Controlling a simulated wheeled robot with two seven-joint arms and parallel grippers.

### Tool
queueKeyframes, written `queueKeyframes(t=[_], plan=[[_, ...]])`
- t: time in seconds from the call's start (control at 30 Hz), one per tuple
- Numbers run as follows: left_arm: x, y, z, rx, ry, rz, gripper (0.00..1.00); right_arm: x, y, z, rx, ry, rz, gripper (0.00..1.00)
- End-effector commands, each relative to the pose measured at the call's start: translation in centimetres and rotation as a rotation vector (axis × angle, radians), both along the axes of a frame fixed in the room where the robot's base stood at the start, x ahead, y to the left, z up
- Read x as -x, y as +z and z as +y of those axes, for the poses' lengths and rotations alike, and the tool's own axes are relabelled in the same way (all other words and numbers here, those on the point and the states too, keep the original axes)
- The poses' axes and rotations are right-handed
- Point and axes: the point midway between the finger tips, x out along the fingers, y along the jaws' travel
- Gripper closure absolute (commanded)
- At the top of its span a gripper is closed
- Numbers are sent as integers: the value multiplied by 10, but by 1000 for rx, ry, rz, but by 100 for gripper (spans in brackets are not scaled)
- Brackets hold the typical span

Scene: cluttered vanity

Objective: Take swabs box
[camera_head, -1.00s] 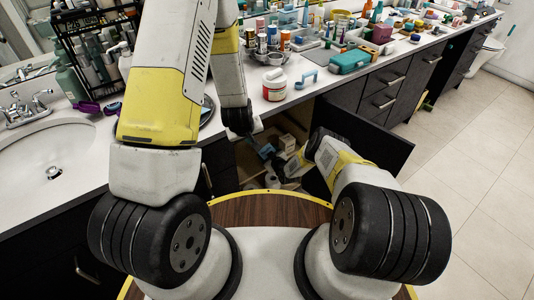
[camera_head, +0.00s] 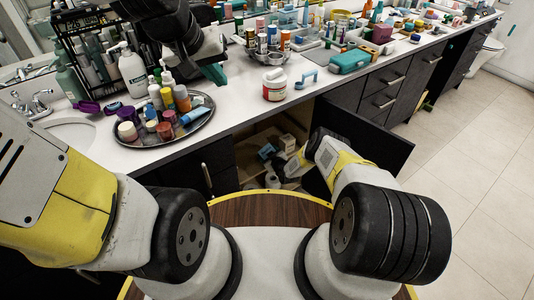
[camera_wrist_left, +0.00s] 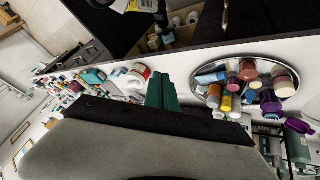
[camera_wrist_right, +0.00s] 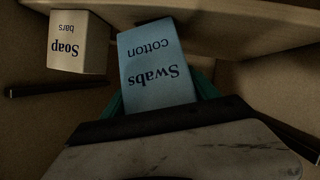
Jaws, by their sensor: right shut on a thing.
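The swabs box (camera_wrist_right: 157,68), light blue and lettered "Swabs cotton", is between the teal fingers of my right gripper (camera_wrist_right: 160,95) in the right wrist view. The gripper is shut on it. In the head view the swabs box (camera_head: 266,151) shows small and blue inside the open cabinet under the counter, with my right arm reaching in. My left gripper (camera_head: 215,74) is over the counter, above and right of the round tray. Its teal fingers (camera_wrist_left: 162,92) look closed together and empty in the left wrist view.
A soap bars box (camera_wrist_right: 66,42) stands beside the swabs box, under a cabinet edge. The open cabinet door (camera_head: 370,140) is to the right of my right arm. A tray (camera_head: 150,148) of bottles, a red-and-white jar (camera_head: 274,86) and much clutter occupy the counter.

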Motion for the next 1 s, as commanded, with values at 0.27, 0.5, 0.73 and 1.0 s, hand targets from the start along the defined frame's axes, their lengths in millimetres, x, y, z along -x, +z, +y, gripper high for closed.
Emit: queueKeyframes(t=[0.27, 0.5, 0.73, 1.0], plan=[[69, 38, 21, -64, -55, -34, 100, 8, -8, 3, 1, 6, 21, 72], [96, 46, 28, -95, -74, -37, 100, 8, -8, 3, 1, 5, 20, 72], [98, 46, 28, -97, -77, -37, 100, 8, -8, 3, 1, 5, 20, 72], [98, 46, 28, -97, -76, -36, 100, 6, -2, 2, 1, 5, 17, 72]])
